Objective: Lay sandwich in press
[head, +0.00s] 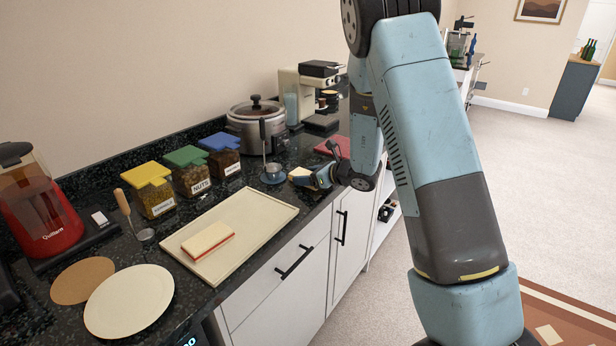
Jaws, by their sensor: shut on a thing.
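My gripper (318,177) is at the far end of the counter, shut on a small pale tan piece (299,174) that looks like a sandwich. It is low over or at the dark worktop near the front edge, beyond the cream tray; I cannot tell whether it touches the surface. The fingers are small and partly hidden. A flat white block with a red layer (208,240), also sandwich-like, lies on the cream tray (262,215). A flat red thing (333,147) lies behind my gripper, partly hidden by my arm. I cannot make out a press with certainty.
A steel cooker (255,127), a cream coffee machine (303,90) and lidded jars (189,170) line the back. A pale round plate (130,302) lies at front left.

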